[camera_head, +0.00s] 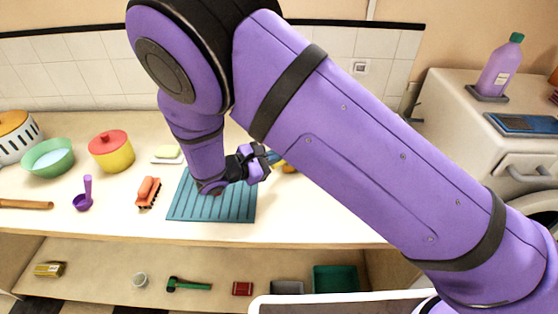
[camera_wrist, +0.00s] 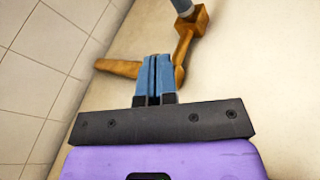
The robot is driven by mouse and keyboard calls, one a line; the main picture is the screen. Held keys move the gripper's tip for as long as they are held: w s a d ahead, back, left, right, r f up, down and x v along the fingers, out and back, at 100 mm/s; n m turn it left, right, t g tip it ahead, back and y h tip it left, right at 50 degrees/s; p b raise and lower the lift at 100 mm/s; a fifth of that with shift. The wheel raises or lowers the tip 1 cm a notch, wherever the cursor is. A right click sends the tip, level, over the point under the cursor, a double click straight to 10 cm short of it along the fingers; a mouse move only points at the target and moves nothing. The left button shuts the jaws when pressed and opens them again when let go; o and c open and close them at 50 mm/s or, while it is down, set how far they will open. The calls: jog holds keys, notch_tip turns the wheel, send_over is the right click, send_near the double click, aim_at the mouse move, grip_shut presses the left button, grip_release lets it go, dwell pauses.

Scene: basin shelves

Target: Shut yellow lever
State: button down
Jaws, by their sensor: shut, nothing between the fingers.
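My gripper (camera_wrist: 155,62) is shut, its two blue fingers side by side with nothing between them. Beyond the fingertips in the wrist view is a yellow-brown fitting, which looks like the yellow lever (camera_wrist: 187,42). It has a square block at the top, with a grey cylinder on it, and an arm running down close to the right finger. Another yellow-brown piece (camera_wrist: 118,67) sticks out left of the fingers; where it joins is hidden. I cannot tell whether the fingers touch the fitting. In the head view my gripper (camera_head: 270,158) is beside a small yellow part (camera_head: 288,168), mostly hidden by my arm.
A teal ribbed mat (camera_head: 225,207) lies on the counter below my wrist. A tiled wall (camera_wrist: 45,60) is close on the wrist view's left.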

jog(key=s+d+r+m+g+y, duration=0.1)
jog(key=d+r+m+g+y, duration=0.3)
jog(key=d+r, duration=0.5)
jog(key=s+d+r+m+g+y, duration=0.15)
jog(key=d+r+m+g, duration=0.3)
jog(key=d+r, duration=0.45)
jog(key=s+d+r+m+t+y, duration=0.2)
jog(key=s+d+r+m+y, duration=0.3)
jog(key=s, duration=0.3)
jog(key=s+d+r+m+t+y, duration=0.2)
jog(key=s+d+r+m+y, duration=0.1)
jog(key=s+d+r+m, duration=0.4)
jog(key=w+a+f+m+y, duration=0.1)
jog(key=w+a+f+m, duration=0.2)
jog(key=w+a+f, duration=0.3)
jog(key=w+a+f+m+t+y, duration=0.1)
jog(key=w+a+f+m+y, duration=0.1)
jog(key=w+a+f, duration=0.5)
jog(key=w+a+f+m+y, duration=0.2)
jog(key=w+a+f, duration=0.4)
jog(key=a+f, duration=0.8)
jog(key=shift+w+a+f+m+t, duration=0.15)
jog(key=shift+f+m, duration=0.3)
jog(key=shift+f, duration=0.9)
jog(key=shift+a+f+m+t, duration=0.15)
jog(key=shift+f+m, duration=0.25)
jog(key=shift+f, duration=0.9)
